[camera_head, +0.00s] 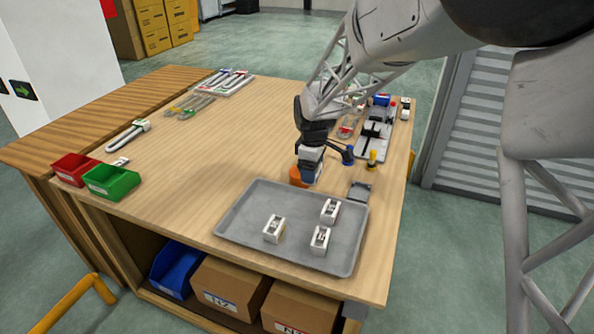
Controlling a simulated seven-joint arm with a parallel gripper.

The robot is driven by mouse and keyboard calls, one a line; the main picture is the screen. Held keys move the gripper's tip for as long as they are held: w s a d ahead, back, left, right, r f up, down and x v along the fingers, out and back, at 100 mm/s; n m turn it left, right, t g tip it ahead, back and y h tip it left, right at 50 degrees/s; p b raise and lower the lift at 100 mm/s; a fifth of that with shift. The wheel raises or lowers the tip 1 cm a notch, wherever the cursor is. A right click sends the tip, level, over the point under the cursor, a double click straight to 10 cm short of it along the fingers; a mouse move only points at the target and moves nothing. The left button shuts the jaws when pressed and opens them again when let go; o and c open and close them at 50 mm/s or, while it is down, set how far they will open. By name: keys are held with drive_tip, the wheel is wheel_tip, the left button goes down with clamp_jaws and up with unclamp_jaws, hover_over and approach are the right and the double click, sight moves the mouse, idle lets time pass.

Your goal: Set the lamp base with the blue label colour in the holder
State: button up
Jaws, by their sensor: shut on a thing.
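My gripper (311,160) hangs over the table behind the grey tray's back edge, pointing down. It is shut on a small white and blue piece (309,174), which looks like a lamp base with a blue label; the jaws and arm hide part of it. Three white lamp bases stand on the tray: one at left (274,229), one at back right (330,211) and one at front right (320,240). Their label colours cannot be made out. A small dark grey square fixture (360,191) sits right of my gripper; I cannot tell whether it is the holder.
The grey tray (235,228) lies at the table's front. An orange object (298,176) is close beside the held piece. Red (75,169) and green (111,182) bins are at left.

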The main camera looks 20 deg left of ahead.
hover_over(359, 193)
drive_tip(key=f, duration=0.2)
drive_tip(key=shift+r, duration=0.2)
drive_tip(key=shift+f, duration=0.2)
drive_tip(key=shift+f, duration=3.35)
drive_tip(key=shift+f, duration=0.1)
drive_tip(key=o, duration=1)
drive_tip(key=shift+r, duration=3.95)
